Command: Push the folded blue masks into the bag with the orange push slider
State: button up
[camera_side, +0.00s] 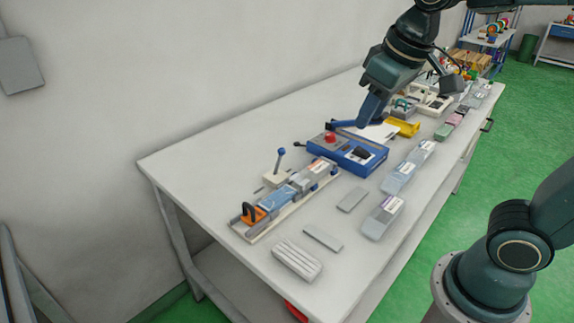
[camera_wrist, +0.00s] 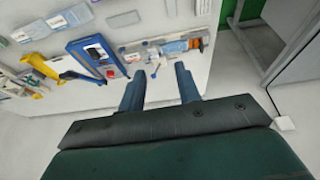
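The orange push slider (camera_side: 254,214) with its dark handle sits at the near-left end of a long pale fixture (camera_side: 262,232) on the table. The folded blue masks (camera_side: 278,198) lie in the fixture's channel just beyond the slider. A grey, clear-looking bag (camera_side: 314,175) is at the far end of the channel; I cannot tell its opening. In the wrist view the slider (camera_wrist: 195,44) is right of the masks (camera_wrist: 174,47). My gripper (camera_side: 366,122) is above the table, beyond the fixture and apart from the slider. Its two blue fingers (camera_wrist: 158,70) are spread with nothing between them.
A blue machine (camera_side: 348,152) with a red knob stands beyond the fixture. A blue-topped lever (camera_side: 281,152) rises beside the channel. Packed bags (camera_side: 383,215) and flat grey pieces (camera_side: 323,237) lie along the right side. A yellow part (camera_side: 404,127) lies farther back.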

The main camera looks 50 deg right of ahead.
jog(key=w+a+f+g+h, duration=0.15)
jog(key=w+a, duration=0.35)
jog(key=w, duration=0.7)
jog(key=g, duration=0.3)
send_over(247, 203)
jog(key=a, duration=0.3)
notch_tip(247, 203, down, 10)
jog(key=shift+r+t, duration=0.1)
jog(key=shift+t, duration=0.15)
jog(key=d+f, duration=0.1)
jog(key=f, duration=0.8)
jog(key=d+f, duration=0.1)
jog(key=f, duration=0.3)
jog(key=shift+d+f, duration=0.3)
jog(key=shift+c, duration=0.4)
grip_shut()
